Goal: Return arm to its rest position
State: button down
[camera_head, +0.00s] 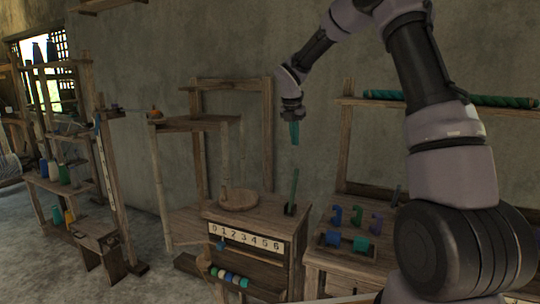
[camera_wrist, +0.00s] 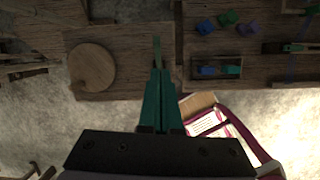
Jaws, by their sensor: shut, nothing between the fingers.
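My gripper (camera_head: 294,140) has teal fingers that point down, shut with nothing between them. My arm bends over from the right side of the head view and holds the gripper in the air above a small wooden cabinet (camera_head: 272,213). A thin green upright piece (camera_head: 293,188) stands on the cabinet top, below the fingertips and apart from them. In the wrist view the gripper (camera_wrist: 158,75) shows as two teal fingers side by side, with the cabinet top beyond them. A round wooden disc (camera_wrist: 91,67) lies on that top, left of the fingers.
A bench at right holds blue, green and purple pieces (camera_head: 375,222). The cabinet front has a number strip (camera_head: 246,240). A wooden frame (camera_head: 200,124) stands left of the gripper. A wall shelf (camera_head: 400,104) with a green roll is behind my arm. Floor at left (camera_head: 30,240) is open.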

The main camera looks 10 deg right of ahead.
jog(key=s+d+r+m+t+y, duration=0.1)
jog(key=s+d+r+m, duration=0.1)
jog(key=s+r+m, duration=0.7)
jog(key=s+d+r+m+t, duration=0.15)
jog(key=s+r+m, duration=0.25)
jog(key=s+m, duration=0.5)
jog(key=s+d+m+t+y, duration=0.2)
jog(key=s+m, duration=1.2)
jog(key=s, duration=0.5)
jog(key=shift+s+r+m+y, duration=0.25)
jog(key=shift+r+m+y, duration=0.05)
jog(key=shift+r, duration=0.15)
